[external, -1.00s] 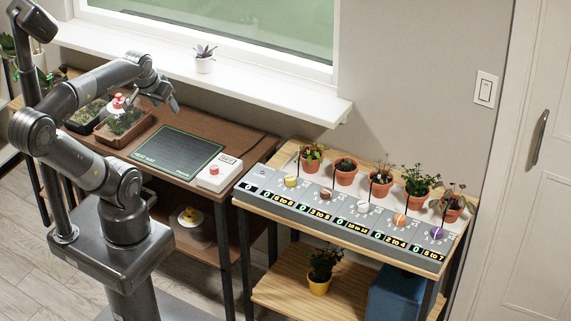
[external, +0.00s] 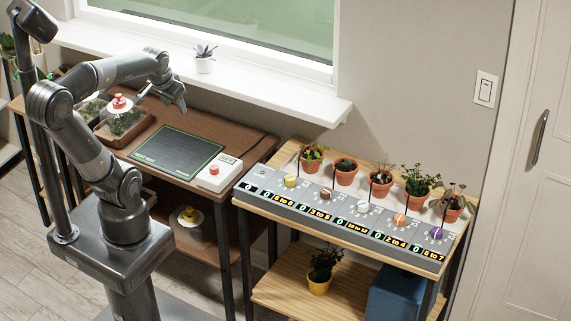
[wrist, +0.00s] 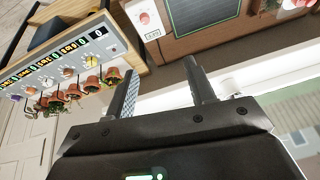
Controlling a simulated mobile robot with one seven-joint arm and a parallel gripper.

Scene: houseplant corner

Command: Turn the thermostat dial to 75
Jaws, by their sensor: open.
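The thermostat (external: 219,174) is a white box with a red dial (external: 214,170) and a small display. It stands at the right front of the brown table, beside a dark heat mat (external: 175,151). In the wrist view the dial (wrist: 145,18) shows at the top, with the display (wrist: 152,36) below it; its reading is too small to tell. My gripper (external: 180,104) is open and empty, in the air above the back of the heat mat, left of and apart from the thermostat. In the wrist view its two fingers (wrist: 163,80) stand apart.
Left of the mat stands a planter (external: 124,125) with a red-knobbed clear lid. The right bench has a grey panel (external: 345,222) with several coloured knobs, displays and potted plants. A white windowsill (external: 250,88) with a small potted succulent (external: 204,60) runs behind.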

